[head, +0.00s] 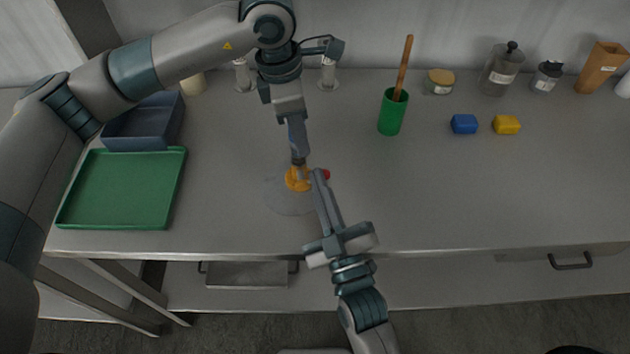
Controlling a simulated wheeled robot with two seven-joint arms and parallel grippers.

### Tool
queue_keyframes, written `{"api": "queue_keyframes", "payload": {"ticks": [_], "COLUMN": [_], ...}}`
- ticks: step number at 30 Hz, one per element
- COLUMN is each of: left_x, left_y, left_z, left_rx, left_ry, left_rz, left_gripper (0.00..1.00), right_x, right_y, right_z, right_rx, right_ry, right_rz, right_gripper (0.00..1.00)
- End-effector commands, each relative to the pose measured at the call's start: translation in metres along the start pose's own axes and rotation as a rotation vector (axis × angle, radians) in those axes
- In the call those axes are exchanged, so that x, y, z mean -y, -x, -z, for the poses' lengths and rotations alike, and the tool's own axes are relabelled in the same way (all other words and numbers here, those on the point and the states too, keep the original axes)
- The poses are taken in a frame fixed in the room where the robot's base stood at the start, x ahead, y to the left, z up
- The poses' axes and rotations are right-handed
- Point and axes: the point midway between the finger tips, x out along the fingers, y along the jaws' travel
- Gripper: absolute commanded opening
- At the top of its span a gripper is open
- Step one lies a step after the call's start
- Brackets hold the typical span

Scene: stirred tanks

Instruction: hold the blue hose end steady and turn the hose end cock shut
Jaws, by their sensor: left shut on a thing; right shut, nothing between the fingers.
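A small orange fitting (295,184) sits low over the worktop in the middle of the head view, with a red bit (327,174) at its right that looks like the cock's handle. I cannot make out a blue hose end; the grippers hide part of the fitting. My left gripper (299,163) reaches down from above and is shut on the orange fitting. My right gripper (317,173) comes up from the front, shut and empty, its tips close beside the red bit. I cannot tell whether they touch it, or how far the cock is turned.
A wet-looking patch (284,204) lies under the fitting. A green tray (120,207) and a blue-grey bin (145,125) stand left. A green cup (391,114) with a wooden handle, blue (464,124) and yellow (506,125) blocks stand right. The front right worktop is clear.

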Motion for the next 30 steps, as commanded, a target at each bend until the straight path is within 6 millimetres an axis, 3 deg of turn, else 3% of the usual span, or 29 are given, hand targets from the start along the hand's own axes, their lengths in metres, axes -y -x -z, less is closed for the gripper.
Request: {"api": "queue_keyframes", "payload": {"ticks": [30], "left_x": [0.0000], "left_y": [0.0007], "left_z": [-0.0004], "left_rx": [0.001], "left_ry": [-0.001], "left_rz": [0.000], "left_gripper": [0.01], "right_x": [-0.0010], "right_y": [0.0050], "right_z": [-0.0075], "right_rx": [0.001], "right_ry": [-0.035], "right_rz": [-0.011], "right_gripper": [0.00]}}
